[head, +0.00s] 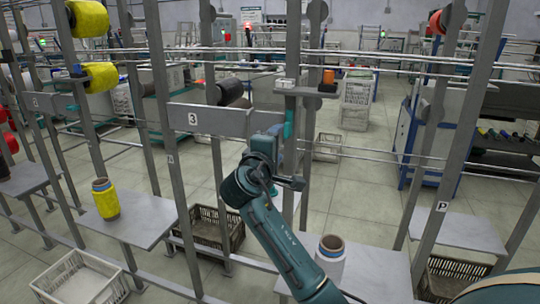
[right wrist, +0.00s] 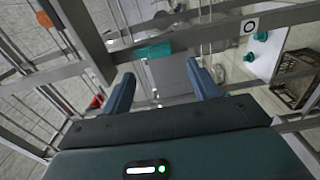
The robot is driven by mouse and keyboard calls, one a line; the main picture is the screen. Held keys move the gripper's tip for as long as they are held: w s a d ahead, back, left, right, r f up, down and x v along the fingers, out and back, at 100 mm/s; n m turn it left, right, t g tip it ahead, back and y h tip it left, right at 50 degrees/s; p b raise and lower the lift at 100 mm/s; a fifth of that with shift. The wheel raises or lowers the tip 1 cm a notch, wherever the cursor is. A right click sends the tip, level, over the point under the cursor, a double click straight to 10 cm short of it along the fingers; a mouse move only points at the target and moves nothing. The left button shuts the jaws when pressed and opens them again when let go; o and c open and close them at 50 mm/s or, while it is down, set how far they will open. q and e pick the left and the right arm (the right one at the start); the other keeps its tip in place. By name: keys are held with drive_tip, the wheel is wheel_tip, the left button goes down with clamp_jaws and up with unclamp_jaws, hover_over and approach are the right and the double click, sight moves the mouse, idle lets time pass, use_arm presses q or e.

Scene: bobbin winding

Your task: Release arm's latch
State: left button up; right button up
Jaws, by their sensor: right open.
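A small teal piece (head: 289,128), which looks like the latch, sits on the grey upright of the winding frame to the right of the plate marked 3 (head: 192,119). My left gripper is not in view.
Grey uprights and thin horizontal rods surround the right arm closely. A dark bobbin (head: 230,92) is on the frame above the plate. A crate (head: 205,229) lies below.

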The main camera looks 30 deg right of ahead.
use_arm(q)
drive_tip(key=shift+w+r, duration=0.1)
use_arm(e)
drive_tip(key=v, duration=0.5)
drive_tip(key=shift+a, duration=0.1)
drive_tip(key=s+a+f+n+y+p, duration=0.15)
drive_tip(key=s+a+f+y, duration=0.35)
drive_tip(key=f, duration=0.7)
drive_tip(key=s+a+f+y+p, duration=0.2)
drive_tip(key=a+f+y+p, duration=0.3)
drive_tip(key=f, duration=0.6)
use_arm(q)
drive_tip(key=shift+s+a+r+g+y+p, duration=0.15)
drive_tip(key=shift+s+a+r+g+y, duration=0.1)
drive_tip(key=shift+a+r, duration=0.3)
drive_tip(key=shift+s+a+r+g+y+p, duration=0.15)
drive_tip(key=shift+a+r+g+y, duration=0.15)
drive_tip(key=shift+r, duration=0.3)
use_arm(e)
drive_tip(key=s+a+f+m+y, duration=0.3)
drive_tip(key=s, duration=0.6)
drive_tip(key=s+a+f+m+g+y, duration=0.1)
drive_tip(key=s+a+f+m+y, duration=0.2)
drive_tip(key=s, duration=0.6)
drive_tip(key=shift+s+a+f+y, duration=0.15)
drive_tip(key=shift+s+f+y, duration=0.3)
drive_tip(key=shift+f, duration=0.4)
